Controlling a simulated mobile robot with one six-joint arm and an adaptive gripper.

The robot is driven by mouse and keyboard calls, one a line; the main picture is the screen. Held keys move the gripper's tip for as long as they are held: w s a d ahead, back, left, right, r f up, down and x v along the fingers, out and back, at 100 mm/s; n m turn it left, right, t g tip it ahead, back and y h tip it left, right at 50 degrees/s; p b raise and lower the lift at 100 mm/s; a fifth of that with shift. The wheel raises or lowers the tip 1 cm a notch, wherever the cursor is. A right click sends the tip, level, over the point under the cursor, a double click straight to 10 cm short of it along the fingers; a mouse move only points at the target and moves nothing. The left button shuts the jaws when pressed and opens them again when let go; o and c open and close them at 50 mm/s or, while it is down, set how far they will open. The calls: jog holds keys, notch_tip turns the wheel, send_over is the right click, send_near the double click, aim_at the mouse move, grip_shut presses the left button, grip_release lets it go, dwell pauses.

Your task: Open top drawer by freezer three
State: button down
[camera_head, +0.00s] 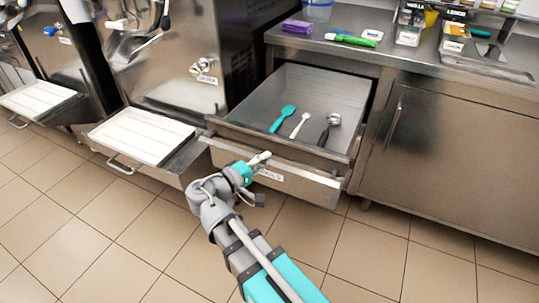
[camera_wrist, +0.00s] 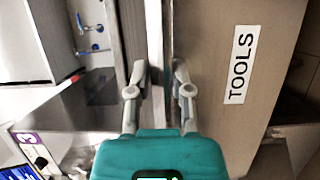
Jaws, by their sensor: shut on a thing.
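The top steel drawer (camera_head: 330,160) beside the freezer stands pulled well out of the counter. A teal spatula, a white spoon and a metal scoop lie in it. Its front panel (camera_wrist: 205,90) bears a TOOLS label (camera_wrist: 241,65) in the wrist view. My gripper (camera_head: 258,161) is at the drawer's front, left of its middle. In the wrist view my gripper (camera_wrist: 158,80) has one finger on each side of the handle lip (camera_wrist: 154,35) along the panel's edge and is shut on it. The exact contact is partly hidden.
Freezers with white drip trays (camera_head: 140,135) stand at the left; the nearest tray juts out close to the drawer. A closed cabinet door (camera_head: 450,150) is at the right. The counter holds a purple box (camera_head: 297,27) and other containers. Tiled floor in front is clear.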

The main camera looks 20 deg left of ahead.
jog(key=shift+d, duration=0.1)
jog(key=c, duration=0.5)
grip_release()
jog(key=shift+v, duration=6.1)
